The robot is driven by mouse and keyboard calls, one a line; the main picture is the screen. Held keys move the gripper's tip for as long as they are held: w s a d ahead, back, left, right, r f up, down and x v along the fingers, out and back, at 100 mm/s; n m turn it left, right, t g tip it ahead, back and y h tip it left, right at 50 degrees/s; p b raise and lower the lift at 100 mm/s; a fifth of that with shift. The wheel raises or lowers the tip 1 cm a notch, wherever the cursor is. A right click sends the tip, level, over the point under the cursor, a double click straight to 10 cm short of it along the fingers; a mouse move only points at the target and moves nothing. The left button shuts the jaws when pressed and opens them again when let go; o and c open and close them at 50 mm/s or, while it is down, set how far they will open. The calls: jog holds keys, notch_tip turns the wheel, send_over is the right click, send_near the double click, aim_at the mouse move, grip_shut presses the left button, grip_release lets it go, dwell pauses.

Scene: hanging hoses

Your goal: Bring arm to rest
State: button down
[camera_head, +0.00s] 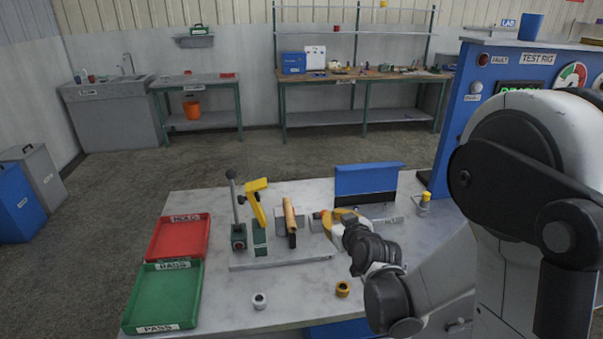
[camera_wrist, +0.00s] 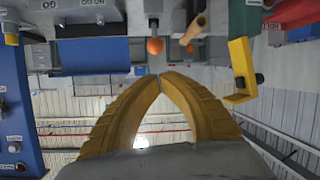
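My arm reaches in from the right of the head view, low over the near workbench (camera_head: 222,312). My gripper (camera_head: 327,220) has yellow fingers and hangs over the bench beside the grey fixture with the wooden handle (camera_head: 290,215). In the wrist view the tips of my gripper (camera_wrist: 160,78) meet with nothing visible between them. An orange ball-shaped knob (camera_wrist: 155,46) shows just beyond the tips, apart from them in the picture. The wrist view looks upside down.
A yellow-topped lever (camera_head: 256,205) and black-knobbed post (camera_head: 235,205) stand left of the fixture. A blue panel (camera_head: 367,180) stands behind. The test rig (camera_head: 462,100) rises right.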

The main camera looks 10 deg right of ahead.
jog(key=s+r+m+g, duration=0.1)
jog(key=s+r+g, duration=0.1)
jog(key=s, duration=1.2)
jog(key=s+r+m+g+h, duration=0.1)
jog(key=s+r+g, duration=0.2)
jog(key=s, duration=1.1)
jog(key=shift+s+a+m+g, duration=0.3)
jog(key=shift+a+g, duration=0.15)
jog(key=shift+g, duration=0.45)
